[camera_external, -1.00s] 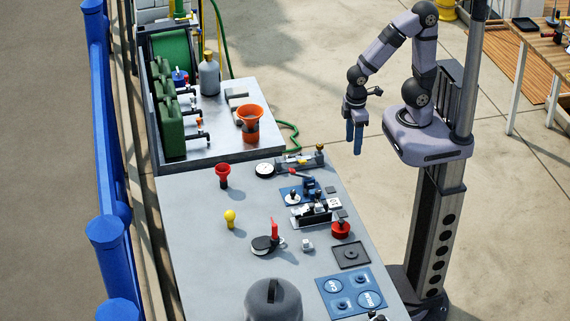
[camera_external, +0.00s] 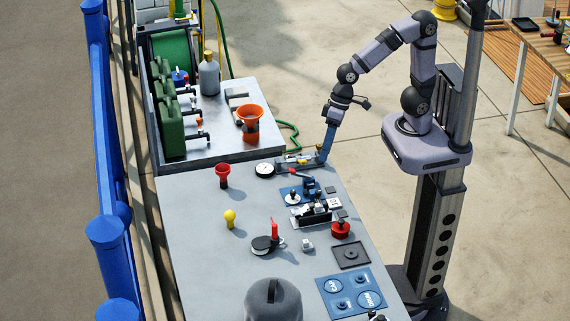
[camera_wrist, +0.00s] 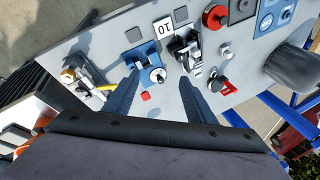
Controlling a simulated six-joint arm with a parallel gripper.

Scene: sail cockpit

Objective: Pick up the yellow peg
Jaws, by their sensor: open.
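In the external view a yellow piece with a round head and narrower foot (camera_external: 229,217) stands upright on the grey bench (camera_external: 190,260). I cannot make out the round-headed piece in the wrist view. My gripper (camera_external: 325,158) hangs over the far right edge of the bench, well right of and beyond the round-headed piece. In the wrist view its two blue fingers (camera_wrist: 160,77) are spread, with nothing held between them.
A red funnel-shaped piece (camera_external: 222,171) stands beyond the yellow piece, and a winch with a red handle (camera_external: 274,230) stands to its right. A black-and-white cleat (camera_external: 316,213), red knob (camera_external: 341,229) and dark dome (camera_external: 273,301) also occupy the bench. Its left part is mostly clear.

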